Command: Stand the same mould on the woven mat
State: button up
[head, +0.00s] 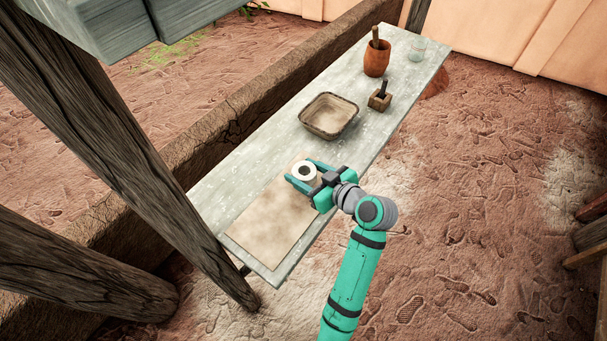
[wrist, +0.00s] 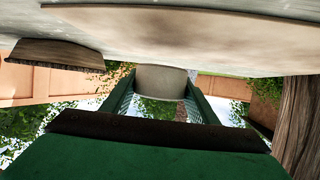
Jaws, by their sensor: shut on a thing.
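The mould (head: 306,181) is a pale, short round piece with a dark round opening at its top in the head view. My gripper (head: 301,171) is shut on its sides, one finger on each side, and it looks upright. It is over the far end of the woven mat (head: 268,222), a tan rectangle on the near part of the table. In the wrist view, which looks upside down, the mould (wrist: 160,82) sits between my fingers close to the mat (wrist: 215,30). I cannot tell whether its base touches the mat.
A shallow tray (head: 324,132) stands further along the table (head: 248,178). Beyond it are a small block with a dark handle (head: 379,101), an orange-brown pot with a stick (head: 376,60) and a glass jar (head: 417,50). A wooden post (head: 130,150) rises at left. The mat's near part is bare.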

aim_at(304, 179)
jog(key=shift+w+f, duration=0.1)
jog(key=shift+f, duration=1.4)
jog(key=shift+f, duration=0.15)
jog(key=o, duration=1.2)
jog(key=shift+d+r, duration=0.2)
jog(key=v, duration=1.2)
jog(key=shift+a, duration=0.1)
